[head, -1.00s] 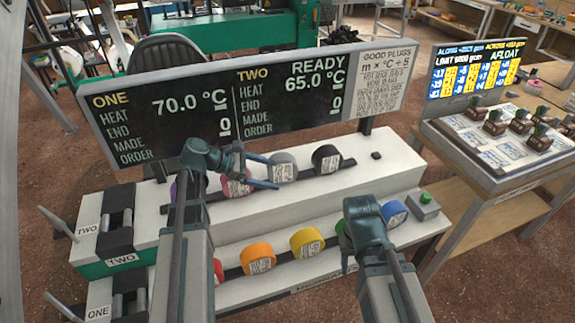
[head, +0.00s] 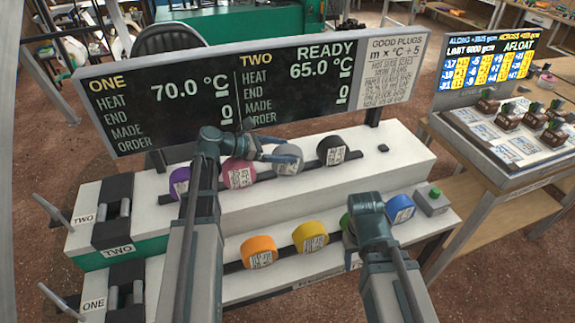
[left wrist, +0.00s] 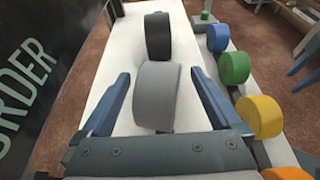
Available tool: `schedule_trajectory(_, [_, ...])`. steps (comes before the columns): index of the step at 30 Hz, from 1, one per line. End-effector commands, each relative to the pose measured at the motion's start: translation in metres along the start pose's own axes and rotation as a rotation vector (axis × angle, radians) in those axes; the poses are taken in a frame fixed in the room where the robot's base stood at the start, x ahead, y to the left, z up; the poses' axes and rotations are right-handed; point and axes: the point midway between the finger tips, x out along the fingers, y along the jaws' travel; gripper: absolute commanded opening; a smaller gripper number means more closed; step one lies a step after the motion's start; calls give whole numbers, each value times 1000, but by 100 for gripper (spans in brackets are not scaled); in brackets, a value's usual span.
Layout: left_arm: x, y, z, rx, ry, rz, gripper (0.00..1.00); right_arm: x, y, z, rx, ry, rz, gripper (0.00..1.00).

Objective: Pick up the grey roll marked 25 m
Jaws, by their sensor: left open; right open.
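The grey roll (head: 289,158) stands on the upper white shelf in the head view, with a white label on its front. It also shows in the left wrist view (left wrist: 155,97), between the two blue fingers. My left gripper (head: 280,147) is open around the grey roll, one finger on each side; in the left wrist view (left wrist: 155,100) gaps show between the fingers and the roll. The label text is too small to read. My right gripper (head: 350,238) is over the lower shelf near the green roll (head: 345,222) and partly hides it; its fingers are hard to make out.
A black roll (head: 331,150) stands to the right of the grey one, a pink roll (head: 239,173) and a purple roll (head: 180,182) to its left. Orange (head: 258,251), yellow (head: 310,236) and blue (head: 400,208) rolls line the lower shelf. A display board (head: 230,90) rises behind.

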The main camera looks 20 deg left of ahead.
Motion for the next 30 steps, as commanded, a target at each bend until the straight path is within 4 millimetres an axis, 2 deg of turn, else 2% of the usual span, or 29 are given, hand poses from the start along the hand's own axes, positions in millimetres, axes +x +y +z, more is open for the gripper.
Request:
schedule_trajectory(10, [10,0,0,1,0,0,98,4,0,0,0,0,0,50])
schedule_trajectory(21, [56,2,0,1,0,0,98,21,-2,-1,0,0,0,50])
schedule_trajectory(27, [56,1,2,1,0,1,98,20,-2,-1,0,0,0,50])
schedule_trajectory(30, [56,1,2,1,0,1,81,20,-2,-1,0,0,0,50])
